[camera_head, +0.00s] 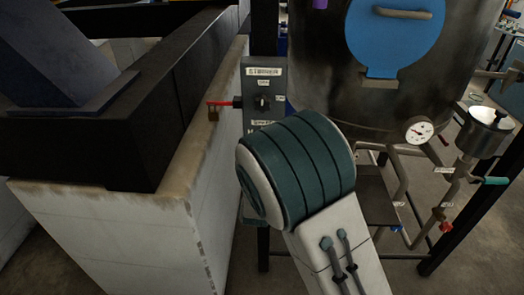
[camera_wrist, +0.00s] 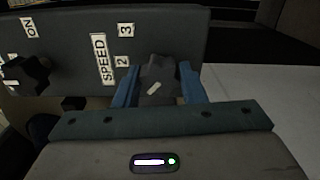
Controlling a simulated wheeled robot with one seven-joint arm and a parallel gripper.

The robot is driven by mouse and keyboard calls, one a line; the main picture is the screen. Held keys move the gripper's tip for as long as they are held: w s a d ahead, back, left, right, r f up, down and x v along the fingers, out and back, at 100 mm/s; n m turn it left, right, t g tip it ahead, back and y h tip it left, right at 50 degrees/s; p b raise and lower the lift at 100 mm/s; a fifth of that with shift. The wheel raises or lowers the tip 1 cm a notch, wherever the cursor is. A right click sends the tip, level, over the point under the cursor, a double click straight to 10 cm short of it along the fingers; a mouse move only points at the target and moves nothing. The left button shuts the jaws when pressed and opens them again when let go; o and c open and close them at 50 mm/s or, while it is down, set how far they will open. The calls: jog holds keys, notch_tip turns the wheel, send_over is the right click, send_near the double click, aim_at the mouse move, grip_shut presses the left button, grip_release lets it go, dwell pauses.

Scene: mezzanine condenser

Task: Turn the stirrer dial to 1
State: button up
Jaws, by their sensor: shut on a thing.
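The stirrer panel (camera_head: 277,76) is a dark grey box with a "STIRRER" label, standing past the corner of the white wall. Its lower part is hidden behind my arm in the head view, and my gripper is hidden there too. In the wrist view the panel face (camera_wrist: 70,72) shows "SPEED", "2" and "3" labels beside the dark dial (camera_wrist: 158,72). The dial carries a short slanted white mark. My gripper (camera_wrist: 159,90) is shut on the dial, with one blue finger on each side. No "1" label shows, and I cannot tell which number the mark points to.
A second black knob (camera_wrist: 28,74) with an "ON" label sits left of the dial. A steel tank (camera_head: 320,75) with a gauge (camera_head: 419,130) stands to the right.

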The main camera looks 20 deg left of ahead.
dwell(0.4)
jog(key=o, duration=1)
jog(key=b+v, duration=0.1)
jog(key=v, duration=1.3)
jog(key=shift+w, duration=0.1)
